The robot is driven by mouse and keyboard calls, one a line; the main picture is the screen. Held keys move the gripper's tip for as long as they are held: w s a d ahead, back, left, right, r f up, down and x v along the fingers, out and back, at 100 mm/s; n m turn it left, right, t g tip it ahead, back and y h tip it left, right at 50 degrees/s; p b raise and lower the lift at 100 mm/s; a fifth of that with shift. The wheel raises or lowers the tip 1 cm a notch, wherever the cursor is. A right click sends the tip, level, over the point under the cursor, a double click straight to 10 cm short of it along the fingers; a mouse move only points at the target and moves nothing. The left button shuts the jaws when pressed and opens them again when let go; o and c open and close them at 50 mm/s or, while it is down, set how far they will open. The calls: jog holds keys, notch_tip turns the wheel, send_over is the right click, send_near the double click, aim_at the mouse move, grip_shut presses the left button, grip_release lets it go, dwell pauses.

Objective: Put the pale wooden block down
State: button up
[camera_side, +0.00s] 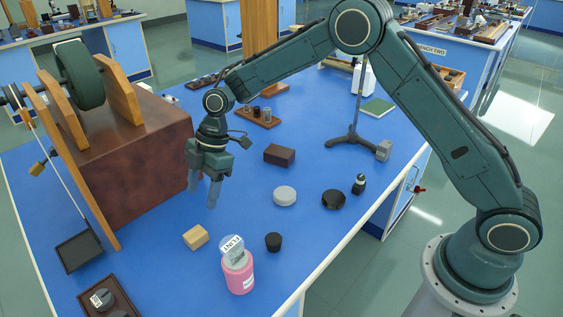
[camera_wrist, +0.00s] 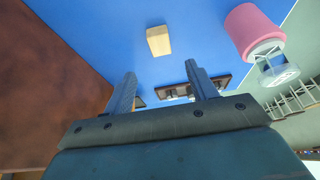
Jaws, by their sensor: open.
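The pale wooden block (camera_side: 196,237) lies on the blue bench top, left of the pink jar. In the wrist view the block (camera_wrist: 158,41) lies flat on the blue surface beyond my fingertips, with bare bench around it. My gripper (camera_side: 204,192) points down above the bench beside the large brown box, higher than the block and apart from it. In the wrist view my gripper (camera_wrist: 161,82) has its two fingers spread with nothing between them.
A pink jar (camera_side: 239,277) labelled FLINT and a black stopper (camera_side: 273,242) stand near the block. The large brown box (camera_side: 135,155) rises close on the left. A white disc (camera_side: 285,196), a black disc (camera_side: 333,199) and a dark brown block (camera_side: 279,155) lie to the right.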

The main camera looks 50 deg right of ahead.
jog(key=shift+d+r, duration=0.25)
jog(key=shift+r, duration=0.4)
jog(key=s+d+r+m+t+h, duration=0.15)
jog(key=s+d+r+m, duration=0.25)
jog(key=s+d+r, duration=0.4)
jog(key=s+d+r+m+t+h, duration=0.1)
jog(key=s+d+r+m+t, duration=0.25)
jog(key=r, duration=0.65)
jog(key=s+d+m+h, duration=0.1)
jog(key=s+d+m, duration=0.3)
jog(key=s, duration=0.7)
jog(key=s+d+m+h, duration=0.1)
jog(key=s+d+m, duration=0.3)
jog(key=s, duration=0.7)
jog(key=shift+s+d+r+m+t, duration=0.35)
jog(key=shift+d+r+m, duration=0.1)
jog(key=shift+m, duration=0.8)
